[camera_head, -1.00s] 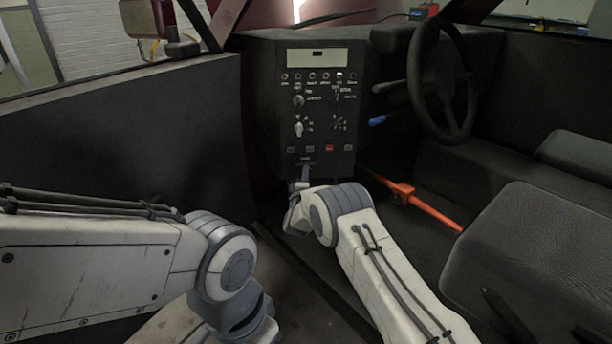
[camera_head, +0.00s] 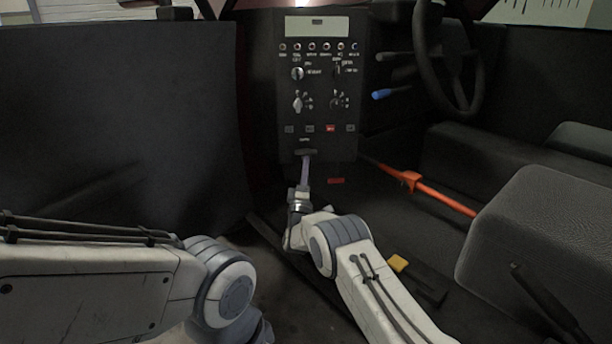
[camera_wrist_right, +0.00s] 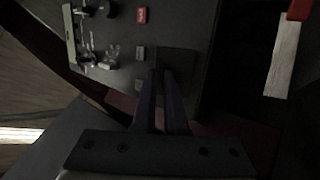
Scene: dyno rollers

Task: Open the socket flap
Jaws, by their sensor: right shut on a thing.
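A dark upright control panel (camera_head: 318,112) stands ahead in the head view, and its face also shows in the right wrist view (camera_wrist_right: 188,22). The socket flap (camera_head: 307,152) is a small dark piece low on the panel, under a row of small buttons. It also shows in the right wrist view (camera_wrist_right: 176,61), at the fingertips. My right gripper (camera_head: 306,161) comes from below and is shut on the flap; its long purple-grey fingers also show in the wrist view (camera_wrist_right: 162,75). How far the flap is open I cannot tell. My left gripper is out of view; only the left arm shows.
A steering wheel (camera_head: 449,62) and a blue-tipped lever (camera_head: 383,94) are right of the panel. An orange handbrake-like bar (camera_head: 428,188) slants beside my right arm. A dark seat (camera_head: 545,235) is at the right. A dark door panel (camera_head: 120,115) stands at the left.

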